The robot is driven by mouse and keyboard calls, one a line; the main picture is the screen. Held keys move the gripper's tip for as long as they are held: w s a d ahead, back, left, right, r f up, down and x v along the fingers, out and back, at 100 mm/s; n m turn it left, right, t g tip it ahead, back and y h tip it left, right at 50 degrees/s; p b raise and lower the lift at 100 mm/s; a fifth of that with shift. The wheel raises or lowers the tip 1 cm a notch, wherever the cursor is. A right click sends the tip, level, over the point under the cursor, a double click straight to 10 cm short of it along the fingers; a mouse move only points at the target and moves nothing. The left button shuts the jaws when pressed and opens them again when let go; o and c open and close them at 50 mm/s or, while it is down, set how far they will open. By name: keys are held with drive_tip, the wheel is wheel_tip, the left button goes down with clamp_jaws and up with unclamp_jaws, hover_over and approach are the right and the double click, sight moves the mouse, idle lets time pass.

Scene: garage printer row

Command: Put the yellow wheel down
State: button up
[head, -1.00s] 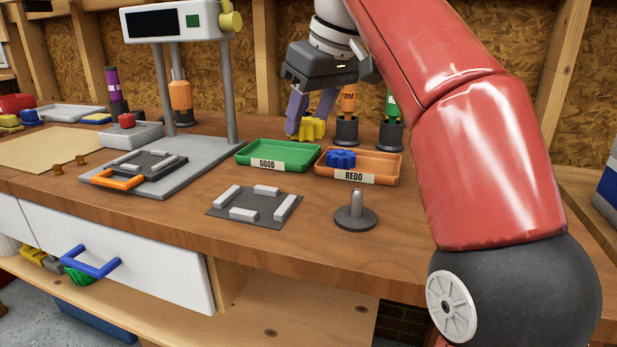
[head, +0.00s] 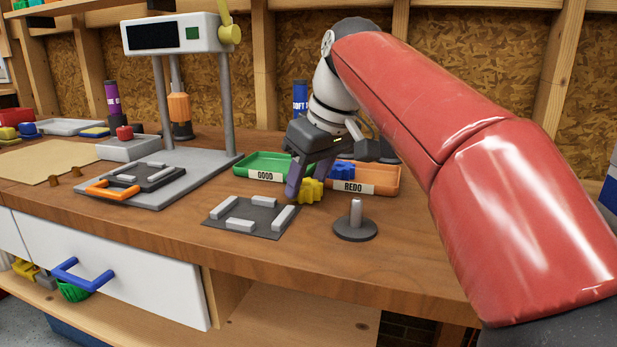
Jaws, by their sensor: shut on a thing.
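The yellow wheel (head: 312,191) is a small toothed gear held at the tips of my gripper (head: 303,188). My gripper is shut on it, pointing down in front of the trays. The wheel shows in front of the gap between the green GOOD tray (head: 262,173) and the orange REDO tray (head: 383,188). Whether it touches the table is hard to tell. A blue wheel (head: 343,168) sits in the REDO tray, partly hidden by my gripper.
A dark mat with light bars (head: 262,216) lies in front of the GOOD tray. A grey peg on a round base (head: 355,220) stands to its right. A press with a display (head: 175,33) stands at the left. Bare wood lies along the front edge.

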drive_tip(key=shift+f, duration=0.2)
drive_tip(key=o, duration=1)
drive_tip(key=shift+o, duration=0.2)
drive_tip(key=shift+f+b, duration=0.15)
drive_tip(key=shift+b, duration=0.35)
